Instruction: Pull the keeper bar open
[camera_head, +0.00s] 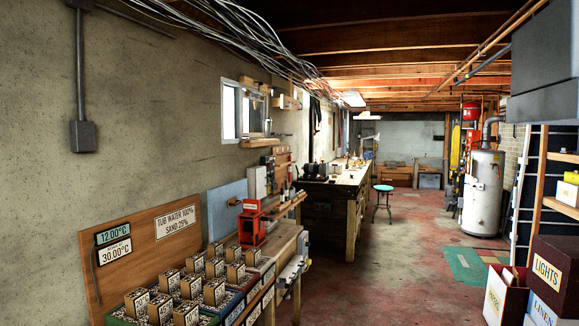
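I cannot make out a keeper bar for certain in the head view. A red device (251,224) with a dark opening stands upright on the wooden bench at centre left. A small wooden peg or knob (234,202) shows against the light blue panel (226,212) behind it. A thin dark bent piece (94,272) is at the left edge of the brown board (150,254). Neither of my grippers is in view, so nothing shows of what they hold.
Trays with several printed wooden blocks (215,268) fill the near bench at lower left. A workbench (347,205) and a teal stool (383,190) stand further back. Boxes (560,268) and a shelf are at right. The reddish floor (385,275) between is mostly clear.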

